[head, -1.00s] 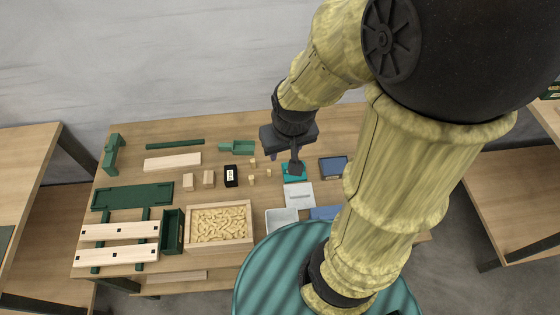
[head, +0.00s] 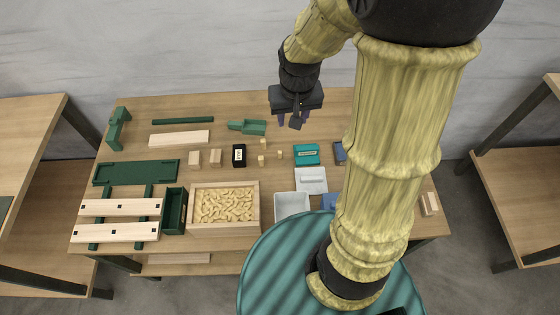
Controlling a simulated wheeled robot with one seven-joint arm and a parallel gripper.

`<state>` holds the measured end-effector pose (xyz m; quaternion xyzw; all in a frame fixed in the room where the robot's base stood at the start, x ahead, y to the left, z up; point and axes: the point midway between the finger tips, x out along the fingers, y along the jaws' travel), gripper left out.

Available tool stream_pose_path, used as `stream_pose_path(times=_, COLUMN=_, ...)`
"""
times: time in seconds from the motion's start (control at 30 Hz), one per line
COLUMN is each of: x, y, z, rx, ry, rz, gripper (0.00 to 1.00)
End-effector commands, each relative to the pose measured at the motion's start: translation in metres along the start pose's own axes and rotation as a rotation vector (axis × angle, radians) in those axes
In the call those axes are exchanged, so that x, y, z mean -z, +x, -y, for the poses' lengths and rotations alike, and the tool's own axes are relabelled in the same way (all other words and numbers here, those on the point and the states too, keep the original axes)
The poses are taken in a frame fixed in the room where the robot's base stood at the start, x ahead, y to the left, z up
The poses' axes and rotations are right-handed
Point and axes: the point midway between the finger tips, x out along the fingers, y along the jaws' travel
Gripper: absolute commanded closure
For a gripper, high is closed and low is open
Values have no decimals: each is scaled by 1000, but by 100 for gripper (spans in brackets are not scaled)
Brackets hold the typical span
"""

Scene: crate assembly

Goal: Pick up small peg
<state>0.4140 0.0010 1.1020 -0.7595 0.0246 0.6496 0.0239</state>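Several small light-wood pieces stand near the middle of the table. They are a tiny one (head: 280,155), one to its upper left (head: 263,143) and one to its lower left (head: 261,160). I cannot tell for sure which is the small peg; the tiny one looks smallest. My gripper (head: 293,120) hangs above the back of the table, up and right of these pieces in the head view. Its two fingers look spread apart, with a dark part between them, and I see nothing held.
A teal box (head: 306,154) and a white tray (head: 311,180) lie right of the pegs. A black box (head: 239,155) and wooden blocks (head: 205,158) are to their left. A wooden crate of packing pieces (head: 188,221) stands in front. A green scoop-like part (head: 248,127) lies behind.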

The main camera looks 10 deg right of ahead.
Motion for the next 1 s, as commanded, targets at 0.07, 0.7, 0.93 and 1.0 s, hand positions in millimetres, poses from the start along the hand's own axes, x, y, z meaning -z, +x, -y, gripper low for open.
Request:
stream_pose_path(times=0.07, x=14, y=38, z=1, rx=-2, ry=20, rz=20, gripper=60)
stream_pose_path(times=0.7, x=97, y=193, z=1, rx=-19, ry=178, rz=154, gripper=60)
stream_pose_path(times=0.93, x=98, y=191, z=0, rx=-19, ry=183, rz=155, gripper=60)
stream_pose_path(times=1.0, x=98, y=191, z=0, rx=-19, ry=183, rz=155, gripper=60)
